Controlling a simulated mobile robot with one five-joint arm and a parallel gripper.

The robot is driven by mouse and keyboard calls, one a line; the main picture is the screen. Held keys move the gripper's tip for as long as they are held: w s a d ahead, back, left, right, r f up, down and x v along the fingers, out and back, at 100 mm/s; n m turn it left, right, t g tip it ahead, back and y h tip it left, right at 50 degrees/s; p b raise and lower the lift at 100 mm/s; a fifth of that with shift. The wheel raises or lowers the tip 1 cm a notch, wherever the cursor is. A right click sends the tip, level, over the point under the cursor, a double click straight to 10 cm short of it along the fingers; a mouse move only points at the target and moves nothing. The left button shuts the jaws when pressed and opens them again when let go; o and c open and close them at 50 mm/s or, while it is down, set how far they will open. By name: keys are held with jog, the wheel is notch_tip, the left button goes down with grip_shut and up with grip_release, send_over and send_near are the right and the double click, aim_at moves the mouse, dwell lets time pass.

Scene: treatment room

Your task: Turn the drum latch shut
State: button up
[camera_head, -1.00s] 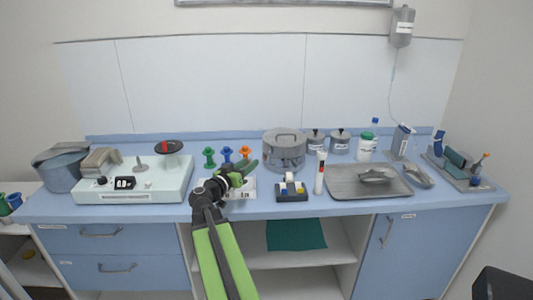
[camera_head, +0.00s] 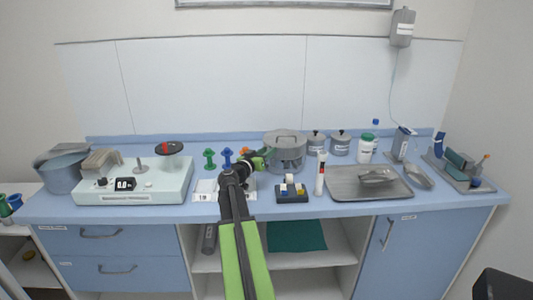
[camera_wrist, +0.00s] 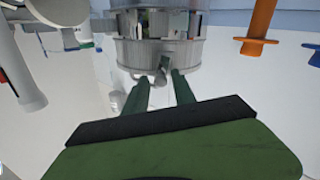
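The drum (camera_head: 285,155) is a grey metal cylinder with a lidded top and handle, standing at the back middle of the counter. In the wrist view its banded metal side (camera_wrist: 190,52) fills the top middle. A small grey latch piece (camera_wrist: 161,74) hangs on that side, close to my fingertips. My gripper (camera_head: 268,154) is at the drum's left front side. In the wrist view my gripper's two green fingers (camera_wrist: 160,80) are apart, with a gap between them and the latch piece at their tips. I cannot tell whether they touch it.
Coloured spools, including an orange one (camera_wrist: 260,28), stand left of the drum. A block holder (camera_head: 292,195) and a white tube (camera_head: 320,174) stand in front and to the right. Two grey lidded jars (camera_head: 340,144) and a metal tray (camera_head: 350,190) are further right.

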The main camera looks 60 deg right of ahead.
grip_shut()
jog(key=n, duration=0.2)
jog(key=shift+w+n, duration=0.25)
jog(key=shift+n, duration=0.15)
jog(key=shift+o, duration=1.2)
grip_release()
jog(key=shift+w, duration=0.1)
jog(key=shift+p, duration=0.3)
